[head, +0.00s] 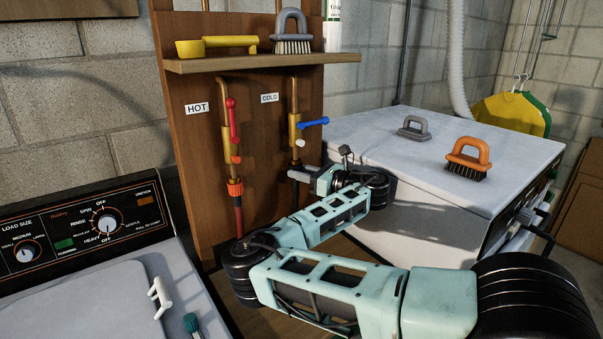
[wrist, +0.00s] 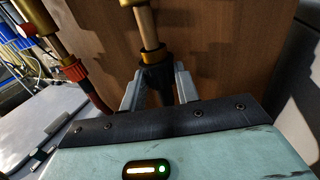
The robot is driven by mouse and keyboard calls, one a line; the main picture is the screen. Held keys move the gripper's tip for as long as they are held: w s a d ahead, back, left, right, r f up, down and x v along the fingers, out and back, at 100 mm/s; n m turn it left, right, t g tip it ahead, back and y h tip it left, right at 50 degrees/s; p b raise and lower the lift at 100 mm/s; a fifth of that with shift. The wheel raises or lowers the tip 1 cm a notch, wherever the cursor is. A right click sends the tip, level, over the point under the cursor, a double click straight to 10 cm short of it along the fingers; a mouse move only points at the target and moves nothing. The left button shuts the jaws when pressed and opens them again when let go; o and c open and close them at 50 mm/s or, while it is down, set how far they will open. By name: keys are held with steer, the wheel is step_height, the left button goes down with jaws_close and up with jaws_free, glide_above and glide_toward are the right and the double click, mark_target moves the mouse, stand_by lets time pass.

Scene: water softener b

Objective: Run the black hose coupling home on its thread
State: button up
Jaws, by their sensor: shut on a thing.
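The black hose coupling (wrist: 156,75) is at the lower end of the brass cold tap pipe in the wrist view. My gripper (wrist: 158,82) is shut on it, with one grey finger on each side. The brass end of the pipe (wrist: 152,53) meets the coupling's top; how far the thread is covered cannot be seen. In the head view the coupling (head: 297,165) shows small and dark below the cold tap with the blue lever (head: 312,122). My gripper (head: 303,175) reaches it from the right and partly hides it and its hose.
The hot tap with its red lever (head: 232,120) and red coupling (head: 235,188) stands just left, with a red hose. A shelf (head: 265,62) with a yellow scoop and brush is above. White machines stand left (head: 110,285) and right (head: 400,140). The orange brush (head: 467,157) rests on the right one.

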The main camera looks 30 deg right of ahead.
steer(key=o, duration=1)
steer(key=shift+f+b, duration=0.35)
steer(key=m+h, duration=0.3)
steer(key=h, duration=0.1)
steer(key=a+m+h, duration=0.1)
steer(key=m+h, duration=0.2)
steer(key=h, duration=0.2)
steer(key=m+h, duration=0.3)
steer(key=h, duration=0.2)
steer(key=shift+a, duration=0.3)
